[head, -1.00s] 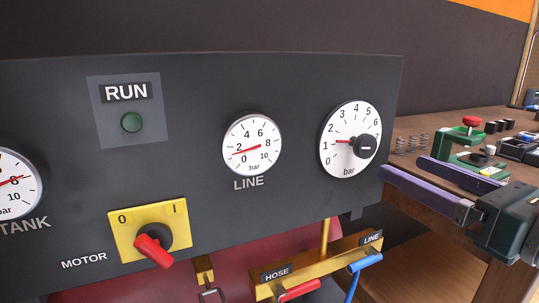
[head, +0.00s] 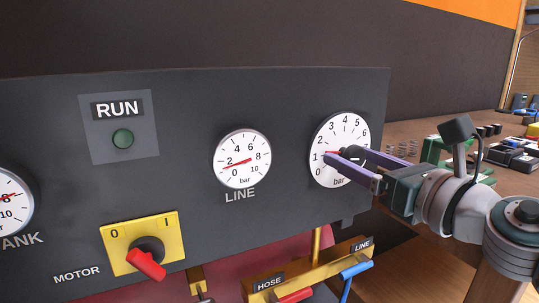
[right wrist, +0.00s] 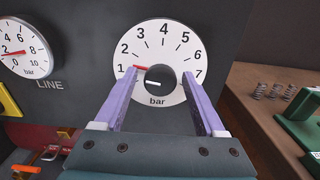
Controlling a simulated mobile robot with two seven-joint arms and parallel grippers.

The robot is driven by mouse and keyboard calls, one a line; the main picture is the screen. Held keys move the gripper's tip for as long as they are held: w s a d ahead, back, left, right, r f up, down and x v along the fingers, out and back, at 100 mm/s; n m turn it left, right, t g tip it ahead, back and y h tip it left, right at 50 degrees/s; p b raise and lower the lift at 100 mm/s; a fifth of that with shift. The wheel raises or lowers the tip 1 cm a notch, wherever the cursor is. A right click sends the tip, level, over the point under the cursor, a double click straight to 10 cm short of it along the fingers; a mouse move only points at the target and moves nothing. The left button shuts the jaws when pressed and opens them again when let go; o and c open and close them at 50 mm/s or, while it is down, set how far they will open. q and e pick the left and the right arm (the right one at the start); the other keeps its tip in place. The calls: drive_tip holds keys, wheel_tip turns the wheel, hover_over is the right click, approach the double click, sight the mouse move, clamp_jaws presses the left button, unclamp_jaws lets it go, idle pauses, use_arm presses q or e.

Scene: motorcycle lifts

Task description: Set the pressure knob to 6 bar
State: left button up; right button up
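The pressure dial (head: 330,130) is a round white face marked in bar on the dark panel. Its red pointer stands near 1. It also shows in the right wrist view (right wrist: 165,40), with the black knob (right wrist: 160,78) at its centre. My right gripper (head: 345,155) is at the dial, hiding most of the knob in the head view. In the right wrist view its two purple fingers (right wrist: 160,74) are apart, one on each side of the knob, with gaps visible. My left gripper is not in view.
The LINE gauge (head: 242,150) left of the dial reads a little above 2. The yellow motor switch (head: 120,243) with a red handle sits lower left. Red and blue valve handles (head: 357,268) are below the panel. A workbench with parts (head: 415,128) is at right.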

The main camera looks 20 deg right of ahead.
clamp_jaws()
idle(0.3)
